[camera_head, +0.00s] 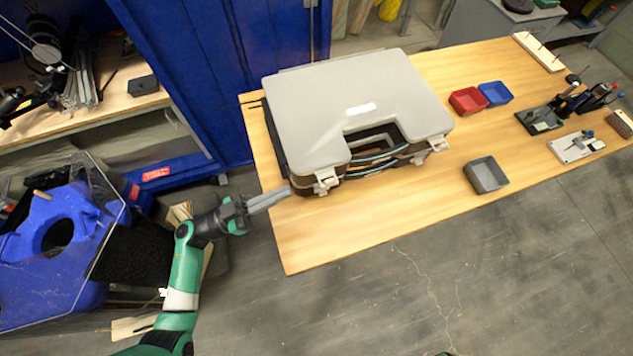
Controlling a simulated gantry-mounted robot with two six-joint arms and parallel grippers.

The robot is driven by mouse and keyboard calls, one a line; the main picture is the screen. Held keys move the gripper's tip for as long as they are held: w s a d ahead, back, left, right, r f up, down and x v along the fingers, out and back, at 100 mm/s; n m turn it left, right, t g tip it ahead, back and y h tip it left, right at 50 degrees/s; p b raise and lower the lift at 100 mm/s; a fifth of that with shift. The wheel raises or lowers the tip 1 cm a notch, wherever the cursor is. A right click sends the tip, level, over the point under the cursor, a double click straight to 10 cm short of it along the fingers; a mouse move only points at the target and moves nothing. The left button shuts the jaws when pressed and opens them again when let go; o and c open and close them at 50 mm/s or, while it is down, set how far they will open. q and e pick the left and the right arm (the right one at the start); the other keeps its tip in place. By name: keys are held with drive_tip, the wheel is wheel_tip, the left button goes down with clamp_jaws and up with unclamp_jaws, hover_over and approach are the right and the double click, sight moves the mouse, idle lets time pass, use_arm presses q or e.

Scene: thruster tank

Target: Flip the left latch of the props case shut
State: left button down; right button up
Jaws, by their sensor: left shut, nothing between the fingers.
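The grey props case (330,95) lies on the wooden table with its lid down and its handle side facing me. Its left latch (325,182) is a pale tab at the front left corner. Whether this latch is flipped up or down is too small to tell. A matching right latch (437,144) sits at the front right. My left gripper (284,193) comes in from the left, over the table's left edge. Its fingers are shut and empty, with the tips just left of the left latch. I cannot tell if they touch the case. My right gripper is not in view.
The table (330,225) is bare in front of the case. A red bin (468,101), a blue bin (496,93) and a grey bin (486,175) stand to its right, with tools farther right. A blue cabinet (215,70) stands behind the table's left end.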

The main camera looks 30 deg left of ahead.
use_arm(q)
drive_tip(key=shift+a+r, duration=0.1)
drive_tip(key=w+d+b, duration=0.5)
drive_tip(key=w+d, duration=0.1)
drive_tip(key=w, duration=0.1)
drive_tip(key=shift+w+f, duration=0.25)
drive_tip(key=shift+f, duration=0.05)
idle(0.6)
